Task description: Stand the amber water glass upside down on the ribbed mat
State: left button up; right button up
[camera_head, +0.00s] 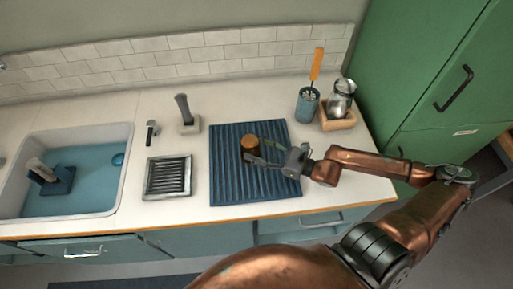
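The amber water glass (250,144) is on the blue ribbed mat (227,186), near the mat's middle. It looks upright in line, with a round orange-brown end facing up; I cannot make out for sure whether that end is the base or the mouth. My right gripper (257,149) reaches in from the right, low over the mat. Its fingers are spread, with their tips close beside the glass. Whether they touch it is too small to tell. The lower finger covers part of the glass's foot. My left gripper is out of view.
A blue utensil cup (307,106) with an orange-handled tool and a wooden tray (338,121) holding a glass jar (342,98) stand behind right. A drain rack (167,178), a grey-handled tool (185,112) and the sink (118,196) lie left. The mat's left half is clear.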

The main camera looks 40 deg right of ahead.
jog(key=shift+o, duration=1.1)
jog(key=shift+s+d+f, duration=0.1)
jog(key=shift+s+d, duration=0.05)
jog(key=shift+s, duration=0.1)
jog(key=v, duration=1.1)
jog(key=shift+s+d, duration=0.15)
jog(key=shift+s, duration=0.05)
